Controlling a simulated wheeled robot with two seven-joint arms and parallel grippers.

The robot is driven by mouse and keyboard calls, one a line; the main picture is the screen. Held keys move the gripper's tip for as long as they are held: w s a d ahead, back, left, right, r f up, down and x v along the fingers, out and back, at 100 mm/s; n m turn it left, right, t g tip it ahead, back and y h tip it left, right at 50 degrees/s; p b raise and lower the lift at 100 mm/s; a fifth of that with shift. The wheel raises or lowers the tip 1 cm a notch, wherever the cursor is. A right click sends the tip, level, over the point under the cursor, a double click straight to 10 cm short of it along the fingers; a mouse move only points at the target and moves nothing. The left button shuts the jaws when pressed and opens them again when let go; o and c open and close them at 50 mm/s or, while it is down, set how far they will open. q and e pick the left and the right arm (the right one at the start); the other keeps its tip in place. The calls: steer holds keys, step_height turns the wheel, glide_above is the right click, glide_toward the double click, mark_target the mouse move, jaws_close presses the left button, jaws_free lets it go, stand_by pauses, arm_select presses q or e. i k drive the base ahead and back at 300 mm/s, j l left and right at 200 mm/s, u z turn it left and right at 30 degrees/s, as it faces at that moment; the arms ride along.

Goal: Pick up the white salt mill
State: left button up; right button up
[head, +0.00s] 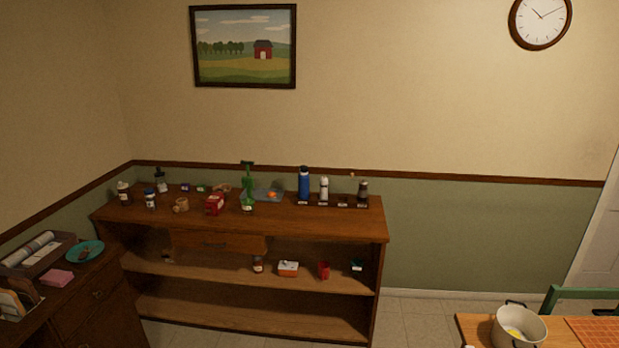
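A slim white upright item, which looks like the white salt mill (324,188), stands on the right part of the wooden shelf unit's top (290,222). A blue bottle (304,184) stands close to its left. A dark mill-like item (363,191) stands to its right with a gap between them. Small dark label-like pieces lie at the front of these items. The white item is small and far away, so its details cannot be read. Neither of my grippers shows in the head view.
A green bottle (247,188), a red box (214,204) and a grey-blue tray (268,191) stand left of the blue bottle. Lower shelves hold a red cup (324,270) and jars. A white pot (518,327) sits on a table at lower right. Floor (420,315) between is clear.

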mark_target(324, 195)
steer(key=i+j+z, duration=0.1)
steer(key=i, duration=0.35)
steer(key=i+j, duration=0.15)
steer(key=i, duration=0.25)
steer(key=i+j+z, duration=0.15)
steer(key=i, duration=0.3)
steer(key=i+j+z, duration=0.1)
steer(key=i, duration=0.3)
steer(key=i+l+z, duration=0.1)
steer(key=i, duration=0.4)
steer(key=i+l+z, duration=0.1)
steer(key=i+l, duration=0.15)
steer(key=i, duration=0.2)
steer(key=i+l+z, duration=0.1)
steer(key=i, duration=0.4)
steer(key=i+l, duration=0.3)
